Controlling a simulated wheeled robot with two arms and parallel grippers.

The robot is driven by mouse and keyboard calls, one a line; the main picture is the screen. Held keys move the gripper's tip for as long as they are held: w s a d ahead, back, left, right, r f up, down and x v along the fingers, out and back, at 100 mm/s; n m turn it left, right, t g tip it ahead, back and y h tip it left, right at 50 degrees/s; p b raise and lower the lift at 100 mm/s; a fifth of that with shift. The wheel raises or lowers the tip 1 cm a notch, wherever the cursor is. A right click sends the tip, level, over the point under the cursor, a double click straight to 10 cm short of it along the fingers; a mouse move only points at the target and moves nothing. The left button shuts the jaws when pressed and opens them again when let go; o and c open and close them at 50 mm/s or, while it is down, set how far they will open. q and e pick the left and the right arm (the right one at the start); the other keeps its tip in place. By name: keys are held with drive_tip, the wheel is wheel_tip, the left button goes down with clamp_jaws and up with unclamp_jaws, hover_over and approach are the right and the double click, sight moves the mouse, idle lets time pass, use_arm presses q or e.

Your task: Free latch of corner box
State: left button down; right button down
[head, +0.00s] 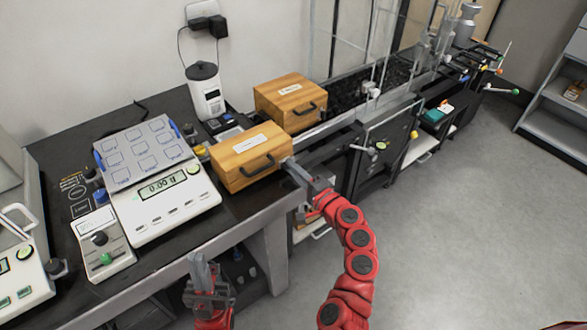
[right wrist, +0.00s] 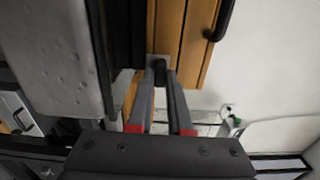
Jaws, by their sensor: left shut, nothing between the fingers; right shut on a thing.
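The corner box, a wooden box (head: 240,165) with a black front handle (head: 257,166) and a pale label, sits shut at the table's right corner. My right gripper (head: 290,164) reaches the right side of this box. In the right wrist view, its fingers (right wrist: 163,80) are closed on a small dark latch (right wrist: 160,70) at a metal plate on the box's wooden side (right wrist: 180,40). The latch is hidden in the head view. My left gripper (head: 202,264) is shut and empty, low in front of the table's front edge.
A second wooden box (head: 290,100) stands behind. A scale (head: 160,196) with a tiled pan is left of the corner box, and a white grinder-like device (head: 205,92) is behind it. Dark cabinets run along the right. The floor (head: 470,220) is clear.

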drive_tip(key=shift+d, duration=0.1)
drive_tip(key=c, duration=0.8)
unclamp_jaws()
drive_tip(key=shift+c, duration=0.2)
drive_tip(key=b+v, duration=0.2)
drive_tip(key=v, duration=1.5)
drive_tip(key=shift+s+b, duration=0.15)
drive_tip(key=shift+b, duration=0.15)
drive_tip(key=shift+d, duration=0.1)
